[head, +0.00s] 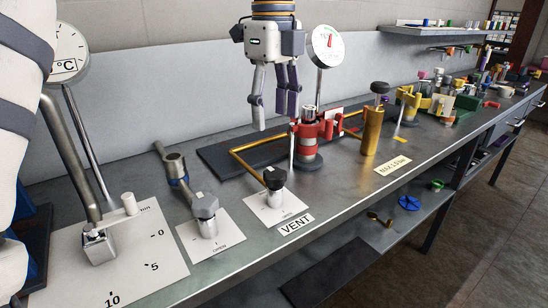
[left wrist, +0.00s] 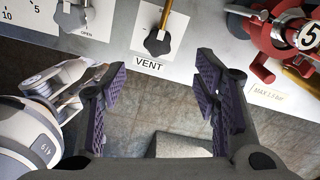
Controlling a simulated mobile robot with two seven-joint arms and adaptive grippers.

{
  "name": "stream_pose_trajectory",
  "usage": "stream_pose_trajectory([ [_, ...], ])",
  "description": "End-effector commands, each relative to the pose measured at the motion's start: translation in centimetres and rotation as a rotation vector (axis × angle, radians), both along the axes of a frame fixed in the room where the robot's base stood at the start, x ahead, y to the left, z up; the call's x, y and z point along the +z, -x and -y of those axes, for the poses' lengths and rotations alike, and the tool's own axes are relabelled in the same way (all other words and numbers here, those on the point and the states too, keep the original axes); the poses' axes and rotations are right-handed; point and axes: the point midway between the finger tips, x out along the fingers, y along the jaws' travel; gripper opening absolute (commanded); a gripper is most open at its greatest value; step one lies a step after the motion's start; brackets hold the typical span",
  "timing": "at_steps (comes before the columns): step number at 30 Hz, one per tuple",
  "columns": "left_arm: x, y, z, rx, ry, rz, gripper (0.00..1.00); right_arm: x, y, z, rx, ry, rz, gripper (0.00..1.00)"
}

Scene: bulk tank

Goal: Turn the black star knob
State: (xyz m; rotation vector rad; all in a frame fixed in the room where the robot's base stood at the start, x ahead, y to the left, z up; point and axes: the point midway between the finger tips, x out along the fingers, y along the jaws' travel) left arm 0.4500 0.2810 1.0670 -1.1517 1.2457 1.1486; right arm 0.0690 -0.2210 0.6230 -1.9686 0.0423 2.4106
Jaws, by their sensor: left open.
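The black star knob (head: 274,178) sits on a short pale stem over a white plate (head: 291,211), just behind the VENT label (head: 295,225). In the left wrist view the lobed knob (left wrist: 157,42) shows near the top, beyond the fingertips and roughly centred between them. My left gripper (head: 272,113) hangs fingers down in the head view, above and apart from the knob. In the left wrist view its two purple-padded fingers (left wrist: 161,72) are spread with nothing between them. My right gripper is not identifiable in either view.
Left of the knob stand a grey valve handle (head: 204,207) and a metal lever (head: 99,243) on a scale plate. A round gauge (head: 326,46) stands behind.

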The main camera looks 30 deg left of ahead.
Motion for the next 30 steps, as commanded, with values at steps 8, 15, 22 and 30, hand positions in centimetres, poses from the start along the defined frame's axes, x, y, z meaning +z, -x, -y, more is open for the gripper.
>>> stream_pose_trajectory([
  [8,-6.4,0.2,0.0,-0.001,0.002,-0.006,0.56,0.3,-0.2,0.0,-0.001,0.001,0.01,0.4],
  [15,-11.0,0.1,0.0,0.0,0.001,-0.003,0.56,0.3,-0.3,0.0,0.0,0.0,0.01,0.4],
  [22,-11.9,0.0,0.1,0.002,0.0,0.0,0.56,0.3,-0.3,0.0,0.0,0.0,0.011,0.4],
  [30,-11.9,0.0,0.0,0.001,0.0,0.0,0.24,0.3,-0.3,0.0,0.0,0.0,0.011,0.4],
])
